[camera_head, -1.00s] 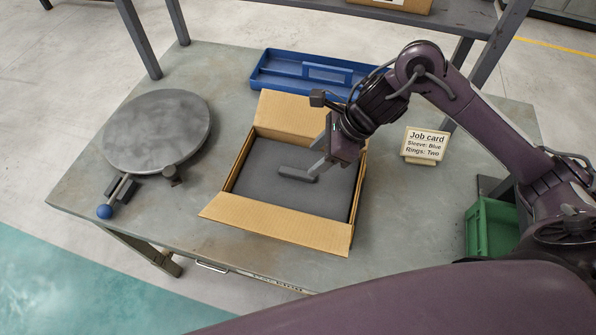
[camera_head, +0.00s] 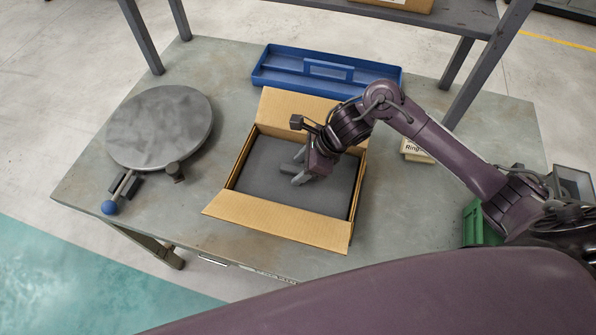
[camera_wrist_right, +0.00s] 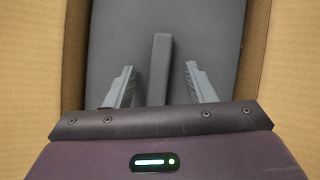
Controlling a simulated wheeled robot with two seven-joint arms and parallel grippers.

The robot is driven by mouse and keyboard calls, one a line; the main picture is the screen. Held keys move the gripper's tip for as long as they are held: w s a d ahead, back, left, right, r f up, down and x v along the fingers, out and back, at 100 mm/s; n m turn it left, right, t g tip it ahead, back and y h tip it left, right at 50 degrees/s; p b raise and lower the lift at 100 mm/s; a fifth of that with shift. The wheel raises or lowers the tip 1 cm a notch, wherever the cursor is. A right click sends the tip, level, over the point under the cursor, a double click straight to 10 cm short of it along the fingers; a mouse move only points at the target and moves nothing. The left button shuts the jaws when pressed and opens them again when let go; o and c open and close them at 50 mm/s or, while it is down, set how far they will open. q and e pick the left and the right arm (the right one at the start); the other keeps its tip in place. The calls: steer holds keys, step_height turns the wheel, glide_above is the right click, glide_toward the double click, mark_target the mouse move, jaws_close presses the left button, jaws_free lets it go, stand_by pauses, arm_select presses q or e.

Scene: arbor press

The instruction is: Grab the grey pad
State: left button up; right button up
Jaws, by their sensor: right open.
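The grey pad (camera_head: 262,170) lies flat inside an open cardboard box (camera_head: 275,220) on the table. It also fills the middle of the right wrist view (camera_wrist_right: 205,30). A raised grey bar (camera_wrist_right: 161,60) stands up on the pad. My right gripper (camera_head: 296,168) is over the pad, pointing down into the box. In the right wrist view its two fingers are open, one on each side of the bar, with a gap on both sides. Whether the fingertips touch the pad cannot be told. My left gripper is not in view.
Box flaps stand open around the pad. A blue tray (camera_head: 385,70) lies behind the box. A round grey plate (camera_head: 160,125) with a blue-knobbed lever is at left. A job card (camera_head: 415,152) and a green crate (camera_head: 472,222) are at right, partly hidden by my arm.

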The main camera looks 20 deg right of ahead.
jaws_close()
steer(key=shift+r, duration=0.15)
